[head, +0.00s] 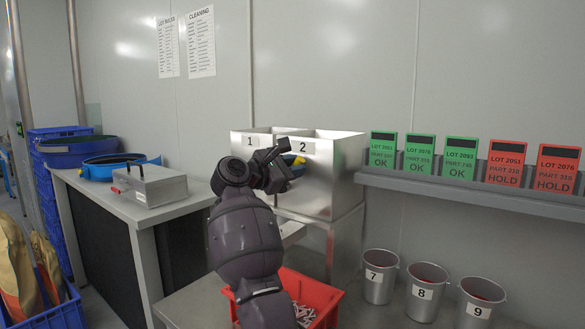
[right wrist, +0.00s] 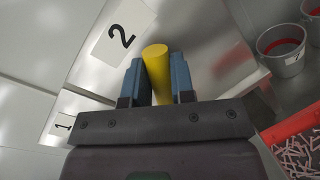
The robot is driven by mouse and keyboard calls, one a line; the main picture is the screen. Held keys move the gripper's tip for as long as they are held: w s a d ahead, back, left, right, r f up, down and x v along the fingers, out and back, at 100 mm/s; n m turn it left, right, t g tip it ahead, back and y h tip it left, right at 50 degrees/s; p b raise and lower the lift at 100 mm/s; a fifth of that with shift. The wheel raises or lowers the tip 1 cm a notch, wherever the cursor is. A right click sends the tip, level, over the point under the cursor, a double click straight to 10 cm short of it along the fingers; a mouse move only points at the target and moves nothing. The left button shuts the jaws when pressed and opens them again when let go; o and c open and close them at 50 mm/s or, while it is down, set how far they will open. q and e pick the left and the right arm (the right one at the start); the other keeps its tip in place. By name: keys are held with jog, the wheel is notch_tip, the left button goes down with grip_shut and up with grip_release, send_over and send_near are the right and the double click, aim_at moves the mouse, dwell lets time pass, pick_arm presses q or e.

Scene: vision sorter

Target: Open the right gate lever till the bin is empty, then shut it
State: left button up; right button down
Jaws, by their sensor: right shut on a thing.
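The steel hopper has two bins, labelled 1 and 2; bin 2 (head: 336,185) is the right one. My right gripper (head: 288,163) is in front of bin 2, just below its number label. In the right wrist view, its two blue fingers (right wrist: 157,78) are shut on the yellow gate lever (right wrist: 156,58), one on each side. The gate and the inside of bin 2 are hidden. My left gripper is in neither view.
A red crate (head: 325,292) with several pale pieces stands below the hopper, partly hidden by my arm. Buckets 7 (head: 378,289), 8 (head: 425,303) and 9 (head: 477,315) stand right. A metal box (head: 150,190) sits on the left counter. A shelf with lot cards runs along the wall.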

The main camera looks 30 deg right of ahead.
aim_at(316, 197)
jog(key=shift+s+d+f+m+b, duration=0.1)
jog(key=shift+s+f+m+b, duration=0.2)
jog(key=shift+f+m+b, duration=0.4)
jog(key=f+m+b, duration=0.1)
jog(key=s+f+m+y+b, duration=0.1)
jog(key=f+m+b, duration=0.1)
jog(key=shift+s+d+m+y, duration=0.3)
jog(key=shift+m, duration=0.1)
jog(key=f+m+b, duration=0.1)
jog(key=m+t+b, duration=0.1)
jog(key=shift+s+d+f+m+y, duration=0.15)
jog(key=shift+s+f+m+y, duration=0.15)
jog(key=shift+s+f, duration=0.1)
jog(key=shift+f+m+b, duration=0.35)
jog(key=shift+m+b, duration=0.05)
jog(key=shift+m, duration=0.1)
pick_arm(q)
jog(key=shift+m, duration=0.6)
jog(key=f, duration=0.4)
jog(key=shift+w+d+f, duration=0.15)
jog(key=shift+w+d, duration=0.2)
pick_arm(e)
jog(key=shift+s, duration=0.1)
jog(key=shift+m, duration=0.3)
jog(key=c, duration=1)
grip_release()
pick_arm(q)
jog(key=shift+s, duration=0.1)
pick_arm(e)
jog(key=shift+o, duration=0.2)
